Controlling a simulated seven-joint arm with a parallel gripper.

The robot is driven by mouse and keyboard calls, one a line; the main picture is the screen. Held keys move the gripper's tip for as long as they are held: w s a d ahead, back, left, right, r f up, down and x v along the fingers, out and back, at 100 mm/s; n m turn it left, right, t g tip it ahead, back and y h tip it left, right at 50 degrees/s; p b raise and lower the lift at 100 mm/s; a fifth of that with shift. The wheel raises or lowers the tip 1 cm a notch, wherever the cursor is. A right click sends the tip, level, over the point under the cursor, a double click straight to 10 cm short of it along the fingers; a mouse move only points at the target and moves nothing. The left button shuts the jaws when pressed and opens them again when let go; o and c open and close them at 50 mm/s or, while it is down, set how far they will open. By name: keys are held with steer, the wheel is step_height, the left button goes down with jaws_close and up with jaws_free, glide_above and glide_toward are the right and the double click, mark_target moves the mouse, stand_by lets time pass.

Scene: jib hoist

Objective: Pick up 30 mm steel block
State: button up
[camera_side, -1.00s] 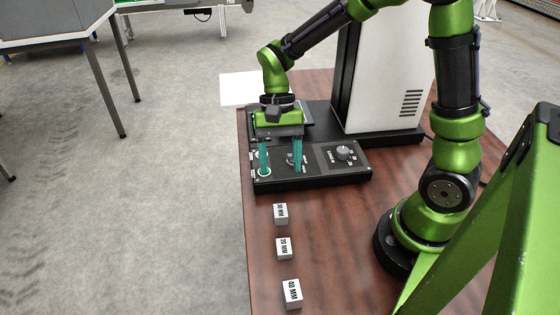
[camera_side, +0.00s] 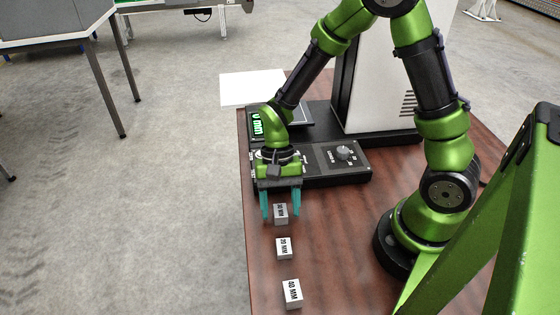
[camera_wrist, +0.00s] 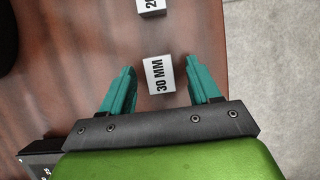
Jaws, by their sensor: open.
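The 30 mm steel block (camera_side: 281,212) is a small pale block with a black label, on the wooden table in line with two other blocks. In the wrist view the 30 mm block (camera_wrist: 160,75) lies between and just ahead of my two teal fingertips, its label readable. My gripper (camera_side: 281,213) is open, with one finger on each side of the block and a gap to each. It also shows in the wrist view (camera_wrist: 162,82). I cannot tell the exact height of the fingertips above the table.
The 20 mm block (camera_side: 284,248) and the 40 or 60 mm block (camera_side: 292,293) stand nearer the front of the table (camera_side: 330,250). A black control panel with a knob (camera_side: 343,152) is behind my gripper. A lit green display (camera_side: 257,123) stands farther back. The table's left edge is close.

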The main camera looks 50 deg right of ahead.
steer(key=shift+c, duration=0.3)
jaws_close()
steer(key=shift+r, duration=0.1)
